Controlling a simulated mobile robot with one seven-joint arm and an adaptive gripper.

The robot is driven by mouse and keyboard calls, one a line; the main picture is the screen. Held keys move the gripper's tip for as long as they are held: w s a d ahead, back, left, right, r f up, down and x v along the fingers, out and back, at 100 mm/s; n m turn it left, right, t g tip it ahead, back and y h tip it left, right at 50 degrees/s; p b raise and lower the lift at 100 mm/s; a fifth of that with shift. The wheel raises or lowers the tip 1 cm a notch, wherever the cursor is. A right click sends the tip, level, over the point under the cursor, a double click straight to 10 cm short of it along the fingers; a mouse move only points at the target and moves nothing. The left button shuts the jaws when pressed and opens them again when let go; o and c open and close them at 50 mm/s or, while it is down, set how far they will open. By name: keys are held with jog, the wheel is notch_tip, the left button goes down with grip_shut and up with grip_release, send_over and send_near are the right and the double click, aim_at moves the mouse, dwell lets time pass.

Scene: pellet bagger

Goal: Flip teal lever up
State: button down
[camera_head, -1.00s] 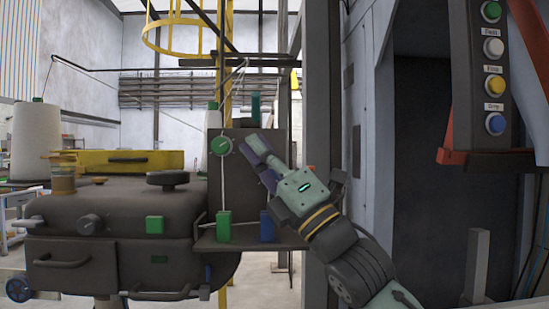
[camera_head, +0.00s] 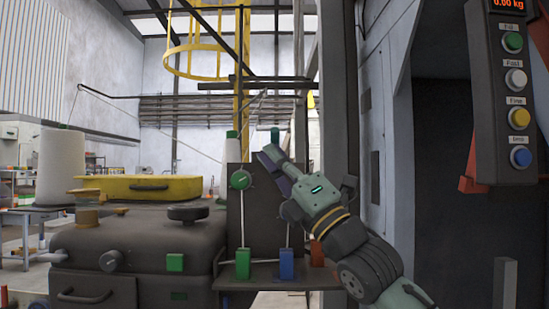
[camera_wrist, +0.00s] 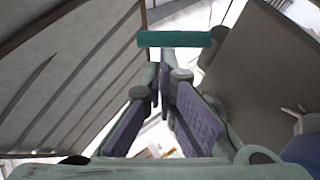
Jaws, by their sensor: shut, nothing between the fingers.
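The teal lever (camera_head: 275,137) shows in the head view as a small upright teal piece above the dark panel, with its lower part hidden behind my fingers. In the wrist view, a teal bar (camera_wrist: 174,39), which looks like the lever's handle, lies crosswise just beyond my fingertips. My gripper (camera_head: 268,154) is shut and empty, just below the visible teal piece. In the wrist view my gripper (camera_wrist: 164,58) has its tips together, close under the bar. I cannot tell whether they touch it.
A grey column rises at right, beside a hanging button box (camera_head: 507,100).

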aim_at(277, 131)
jog(key=shift+r+m+h, duration=0.25)
jog(key=shift+m+h, duration=0.15)
jog(key=shift+h, duration=0.1)
jog(key=shift+r+m+t+h+p, duration=0.25)
jog(key=shift+m+t+h+p, duration=0.15)
jog(key=shift+m+p, duration=0.25)
jog(key=r+m+h+p, duration=0.1)
jog(key=p, duration=0.1)
jog(key=r+m+h+p, duration=0.1)
jog(key=m+h+p, duration=0.1)
jog(key=r+m+h+p, duration=0.1)
jog(key=p, duration=0.1)
jog(key=shift+w+r+m+h, duration=0.25)
jog(key=shift+h, duration=0.15)
jog(key=shift+w+r+p, duration=0.25)
jog(key=shift+w+p, duration=0.05)
jog(key=shift+p, duration=0.45)
jog(key=shift+w+r+p, duration=0.7)
jog(key=shift+w+r, duration=0.05)
jog(key=shift+w, duration=0.25)
jog(key=shift+a, duration=0.1)
